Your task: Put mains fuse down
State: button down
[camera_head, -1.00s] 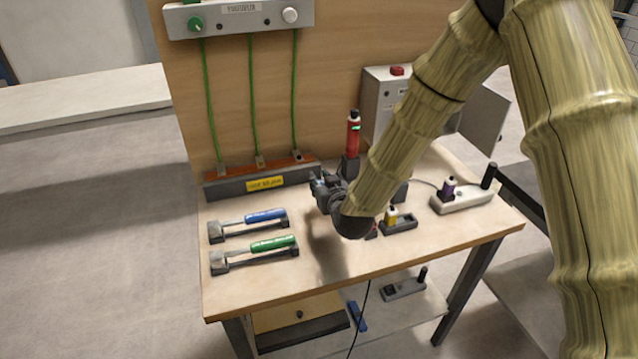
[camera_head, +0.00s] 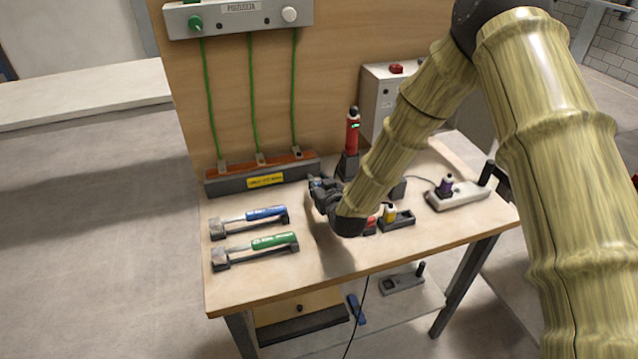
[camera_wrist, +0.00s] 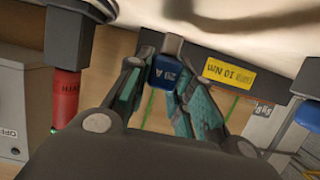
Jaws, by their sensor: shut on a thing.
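My gripper (camera_wrist: 160,82) is shut on a small blue fuse (camera_wrist: 165,73) marked "20 A", with a metal end pointing away from the fingers. In the head view my gripper (camera_head: 318,188) is above the wooden bench (camera_head: 300,270), just in front of the grey terminal block (camera_head: 225,186) with the yellow label. The fuse is mostly hidden there. A red piece (camera_head: 370,226) and a yellow piece (camera_head: 390,212) stand by a dark holder (camera_head: 402,222) right of my wrist. My forearm hides part of this area.
Blue-handled (camera_head: 265,213) and green-handled (camera_head: 273,241) tools lie in cradles at left. A red tool (camera_head: 352,135) stands upright behind my gripper. A grey box (camera_head: 380,100) and a pale block (camera_head: 460,196) with a purple piece (camera_head: 445,186) are at right. The bench's front left is clear.

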jog(key=shift+f+b, duration=0.5)
jog(key=shift+f, duration=0.15)
jog(key=c, duration=1.3)
grip_release()
jog(key=shift+o, duration=0.2)
jog(key=shift+r, duration=0.15)
jog(key=shift+r+p, duration=0.6)
jog(key=shift+s+d+b, duration=0.15)
jog(key=shift+s+b, duration=0.15)
jog(key=b+v, duration=0.2)
jog(key=v, duration=0.9)
jog(key=shift+s+b, duration=0.15)
jog(key=shift+b, duration=0.25)
